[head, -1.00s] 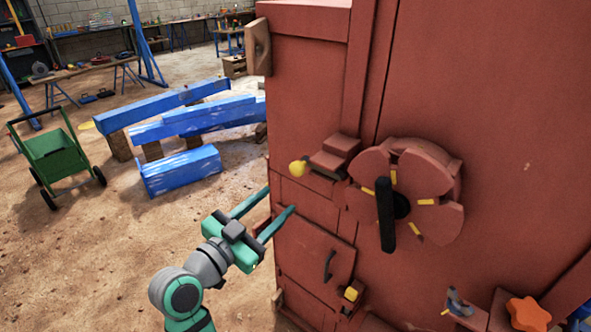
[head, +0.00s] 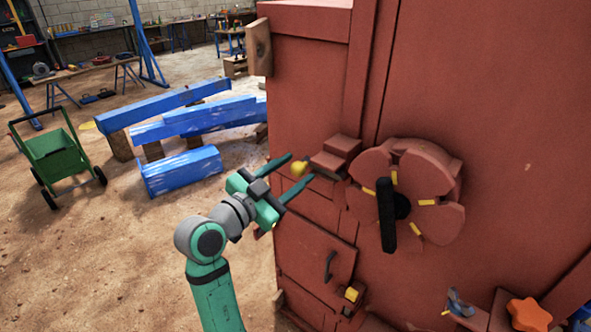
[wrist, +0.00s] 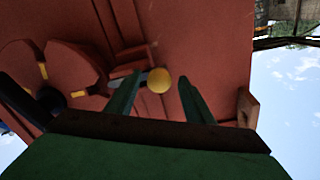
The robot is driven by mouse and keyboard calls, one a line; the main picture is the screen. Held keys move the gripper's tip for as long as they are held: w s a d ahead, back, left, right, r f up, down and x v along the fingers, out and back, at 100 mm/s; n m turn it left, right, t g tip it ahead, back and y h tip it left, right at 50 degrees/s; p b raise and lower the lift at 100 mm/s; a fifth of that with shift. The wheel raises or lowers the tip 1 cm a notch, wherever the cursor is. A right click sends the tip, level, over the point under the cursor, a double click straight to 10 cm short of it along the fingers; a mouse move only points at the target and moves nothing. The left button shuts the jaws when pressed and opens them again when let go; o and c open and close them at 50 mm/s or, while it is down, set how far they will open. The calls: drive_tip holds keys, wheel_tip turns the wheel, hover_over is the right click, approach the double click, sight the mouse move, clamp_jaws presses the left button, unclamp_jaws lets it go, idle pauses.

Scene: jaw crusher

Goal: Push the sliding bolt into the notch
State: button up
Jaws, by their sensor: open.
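The sliding bolt ends in a round yellow knob (head: 298,168), which sticks out left of a red housing block (head: 335,157) on the machine's face. A notched red wheel (head: 410,195) with yellow marks and a black handle (head: 386,215) is to the right of the housing. My gripper (head: 296,172) is open, with its two teal fingers reaching toward the knob, one to each side of it in the picture. The wrist view shows the knob (wrist: 159,80) between the open fingertips, with a short grey rod behind it. I cannot tell whether either finger touches it.
A small hatch with a dark handle (head: 329,265) and a yellow latch (head: 351,294) lie below. An orange star knob (head: 528,314) is at lower right. Blue beams (head: 180,170) and a green cart (head: 58,150) stand on the floor at left.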

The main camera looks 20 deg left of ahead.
drive_tip(key=shift+w+d, duration=0.35)
drive_tip(key=shift+w, duration=0.3)
clamp_jaws()
